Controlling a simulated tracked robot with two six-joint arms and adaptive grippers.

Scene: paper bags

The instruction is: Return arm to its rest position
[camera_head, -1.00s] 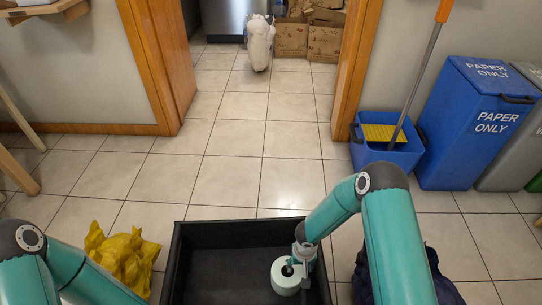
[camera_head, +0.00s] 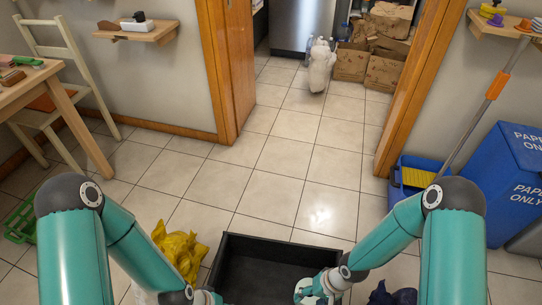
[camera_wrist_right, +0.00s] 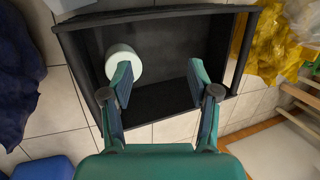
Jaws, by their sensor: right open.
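My right arm (camera_head: 395,240) is teal and reaches down over a black open tray (camera_head: 265,247) at the bottom of the head view. In the right wrist view, my right gripper (camera_wrist_right: 158,78) is open with its two fingers apart over the tray. A pale round object (camera_wrist_right: 125,62) lies in the tray beside the left fingertip; nothing is between the fingers. My left arm (camera_head: 120,240) is bent at the left of the head view. Its gripper (camera_head: 205,297) is at the bottom edge, mostly cut off.
A yellow bag (camera_head: 180,250) lies left of the tray. A blue paper bin (camera_head: 505,190) and a blue bucket (camera_head: 405,180) with a mop stand at the right. A white bag (camera_head: 321,66) stands in the doorway. The tiled floor (camera_head: 290,165) ahead is clear.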

